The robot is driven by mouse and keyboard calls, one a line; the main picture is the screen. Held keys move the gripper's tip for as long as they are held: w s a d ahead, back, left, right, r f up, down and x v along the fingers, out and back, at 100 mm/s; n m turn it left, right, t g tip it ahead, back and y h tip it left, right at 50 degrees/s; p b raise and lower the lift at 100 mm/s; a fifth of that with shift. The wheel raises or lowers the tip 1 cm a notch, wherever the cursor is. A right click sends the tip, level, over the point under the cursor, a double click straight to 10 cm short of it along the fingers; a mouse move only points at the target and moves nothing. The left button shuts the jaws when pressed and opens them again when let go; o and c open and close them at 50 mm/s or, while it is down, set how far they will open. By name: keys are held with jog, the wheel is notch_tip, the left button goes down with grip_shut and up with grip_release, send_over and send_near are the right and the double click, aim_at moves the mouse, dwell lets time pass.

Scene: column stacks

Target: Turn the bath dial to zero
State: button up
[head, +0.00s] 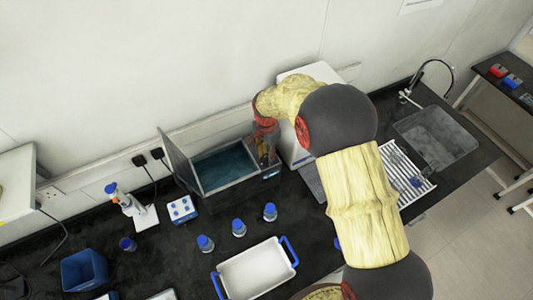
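The water bath (238,190) is a grey box with blue-green water inside and its lid (178,160) standing open on the left. It sits on the black bench against the wall. A small light panel shows at the right end of its front face, but I cannot make out the dial or its setting. My gripper (265,158) is at the bath's right end, low over the rim and close to that front corner. It is small and partly hidden by my wrist, so I cannot tell whether its fingers are open or touch anything.
Several blue-capped bottles (239,228) stand in front of the bath. A white tray with blue handles (256,270) lies nearer. A blue bin (85,272) and a pipette stand (140,213) are to the left. A white box (292,150) is close on the right, with a sink (437,137) beyond.

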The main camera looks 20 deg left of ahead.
grip_shut()
jog(key=shift+n+b, duration=0.35)
jog(key=shift+n, duration=0.05)
jog(key=shift+n+b, duration=0.7)
jog(key=shift+n, duration=0.3)
jog(key=n+b, duration=0.2)
jog(key=n, duration=0.1)
jog(key=shift+n, duration=0.3)
jog(key=n+b, duration=0.1)
jog(key=n, duration=0.3)
jog(key=shift+b, duration=0.35)
jog(key=shift+r+n+b, duration=0.1)
jog(key=shift+n+b, duration=0.3)
jog(key=shift+n, duration=1.3)
